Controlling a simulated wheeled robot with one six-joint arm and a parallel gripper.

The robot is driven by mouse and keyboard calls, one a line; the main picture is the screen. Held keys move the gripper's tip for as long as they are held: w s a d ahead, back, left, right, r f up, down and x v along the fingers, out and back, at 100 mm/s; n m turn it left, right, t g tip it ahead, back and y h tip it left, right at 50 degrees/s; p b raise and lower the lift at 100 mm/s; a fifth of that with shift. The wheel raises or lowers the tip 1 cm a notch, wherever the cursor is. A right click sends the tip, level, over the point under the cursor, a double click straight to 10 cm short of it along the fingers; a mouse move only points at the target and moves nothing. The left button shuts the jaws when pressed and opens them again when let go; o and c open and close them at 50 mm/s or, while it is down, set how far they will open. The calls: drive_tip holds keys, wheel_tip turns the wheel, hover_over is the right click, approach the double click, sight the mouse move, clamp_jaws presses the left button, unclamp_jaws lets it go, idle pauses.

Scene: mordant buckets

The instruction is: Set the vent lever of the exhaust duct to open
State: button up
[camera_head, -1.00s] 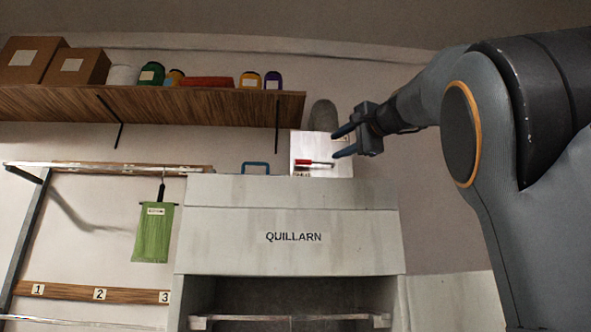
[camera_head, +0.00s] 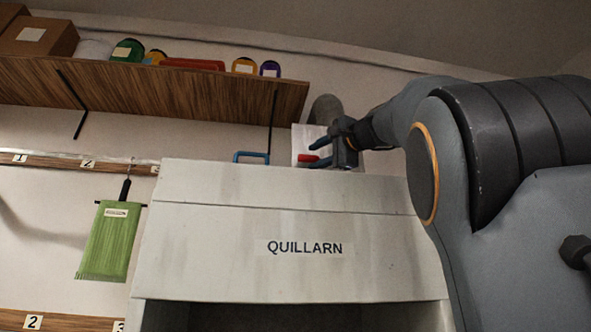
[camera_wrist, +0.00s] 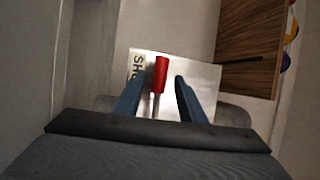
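The vent lever (camera_wrist: 160,76) has a red grip on a thin metal rod, in front of a pale plate (camera_wrist: 205,76) with partly hidden lettering. In the head view the red grip (camera_head: 308,159) points left, and its rod is hidden by my gripper. My gripper (camera_head: 318,151) is open at the plate; in the wrist view its two blue fingers (camera_wrist: 157,92) stand on either side of the lever, with gaps visible on both sides. The grey exhaust duct (camera_head: 325,108) rises behind the plate.
A pale hood marked QUILLARN (camera_head: 300,220) stands below the plate, with a blue handle (camera_head: 251,156) on top. A wooden shelf (camera_head: 190,96) with boxes and jars is on the wall to the left.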

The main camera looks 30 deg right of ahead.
sight(304, 161)
drive_tip(key=p+x, duration=0.4)
drive_tip(key=x, duration=0.2)
drive_tip(key=shift+w+r, duration=0.2)
drive_tip(key=shift+w, duration=0.15)
drive_tip(key=shift+w+a, duration=0.1)
drive_tip(key=shift+w, duration=0.5)
clamp_jaws()
